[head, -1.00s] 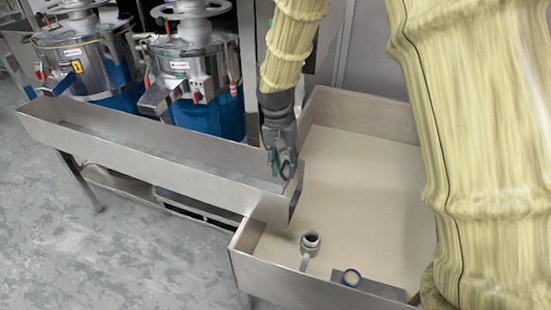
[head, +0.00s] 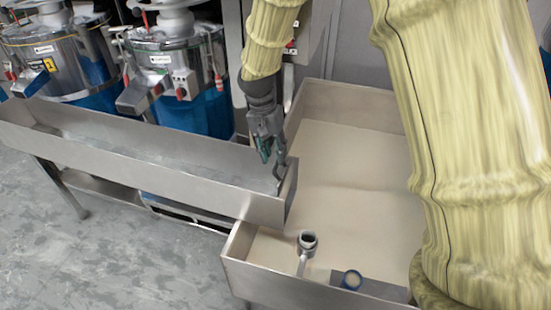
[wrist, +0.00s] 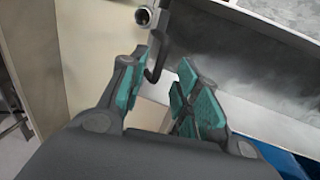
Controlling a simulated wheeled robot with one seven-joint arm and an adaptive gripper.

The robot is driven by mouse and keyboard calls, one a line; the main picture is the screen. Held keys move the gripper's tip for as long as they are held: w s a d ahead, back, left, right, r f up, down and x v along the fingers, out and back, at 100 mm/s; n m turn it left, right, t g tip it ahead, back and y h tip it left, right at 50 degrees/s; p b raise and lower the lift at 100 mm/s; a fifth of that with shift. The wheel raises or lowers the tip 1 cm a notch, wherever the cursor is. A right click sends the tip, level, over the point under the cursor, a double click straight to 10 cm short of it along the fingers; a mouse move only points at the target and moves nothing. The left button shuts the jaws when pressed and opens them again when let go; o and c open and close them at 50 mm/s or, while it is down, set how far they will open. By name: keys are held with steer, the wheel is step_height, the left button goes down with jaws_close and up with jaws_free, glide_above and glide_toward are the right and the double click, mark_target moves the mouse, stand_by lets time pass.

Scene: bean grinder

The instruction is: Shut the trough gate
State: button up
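The long metal trough (head: 130,165) runs from the left to an end over the large bin. Its gate (head: 288,191) is a metal plate at the right end; whether it is fully shut is hard to tell. A dark hooked handle (head: 281,172) stands at that end, and the hook (wrist: 154,66) also shows in the wrist view. My gripper (head: 271,152) is over the trough's right end, pointing down. In the wrist view my gripper (wrist: 163,62) has its teal-padded fingers apart. The hook lies between them, nearer the left finger, and does not look clamped.
The large bin (head: 350,160) with pale contents is right of the trough. Steel-and-blue grinders (head: 175,75) stand behind the trough.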

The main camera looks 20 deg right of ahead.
mark_target(280, 181)
steer(key=shift+s+d+f, duration=0.1)
steer(key=shift+f, duration=0.5)
steer(key=shift+s+d+f, duration=0.1)
steer(key=shift+f, duration=0.45)
jaws_close()
